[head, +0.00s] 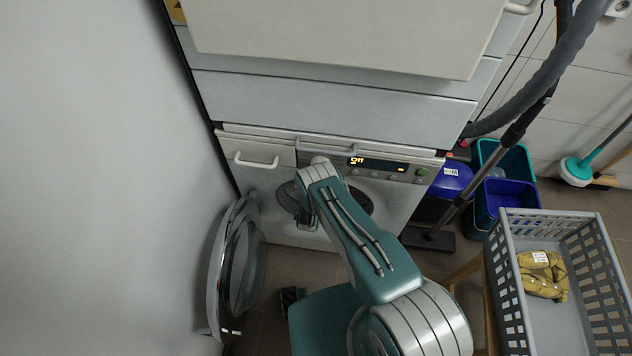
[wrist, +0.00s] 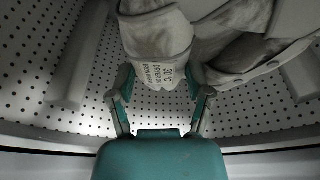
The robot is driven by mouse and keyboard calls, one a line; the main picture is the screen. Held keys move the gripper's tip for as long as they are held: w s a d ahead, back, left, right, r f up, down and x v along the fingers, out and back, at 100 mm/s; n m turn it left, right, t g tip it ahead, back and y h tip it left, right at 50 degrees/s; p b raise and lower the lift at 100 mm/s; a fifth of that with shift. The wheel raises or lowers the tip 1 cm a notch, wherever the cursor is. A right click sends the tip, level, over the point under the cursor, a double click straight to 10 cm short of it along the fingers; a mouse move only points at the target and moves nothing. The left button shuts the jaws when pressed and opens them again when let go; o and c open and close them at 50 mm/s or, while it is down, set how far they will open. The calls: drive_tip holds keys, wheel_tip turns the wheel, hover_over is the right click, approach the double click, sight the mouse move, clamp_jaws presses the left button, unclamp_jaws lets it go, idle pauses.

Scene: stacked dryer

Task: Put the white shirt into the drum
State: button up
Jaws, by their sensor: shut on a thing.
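The white shirt (wrist: 200,35) shows in the wrist view inside the perforated metal drum (wrist: 60,60). It looks greyish in the dim light, with buttons and a printed label. My gripper (wrist: 163,88) is shut on the near folded part of the shirt, which lies between its two fingers. In the head view my arm reaches into the round opening of the lower machine (head: 400,205); the gripper's fingers and the shirt are hidden there. The round door (head: 232,268) stands open to the left.
A grey basket (head: 508,275) at the right holds a yellow-brown garment (head: 543,274). Blue and teal bins (head: 507,195), a vacuum hose (head: 545,75) and its floor head (head: 428,238) are right of the machine. A wall (head: 90,180) bounds the left. A small dark object (head: 290,297) lies on the floor.

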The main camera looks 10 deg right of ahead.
drive_tip(key=shift+w, duration=0.1)
drive_tip(key=o, duration=1.3)
drive_tip(key=shift+f, duration=0.1)
drive_tip(key=v, duration=1.2)
drive_tip(key=shift+a, duration=0.1)
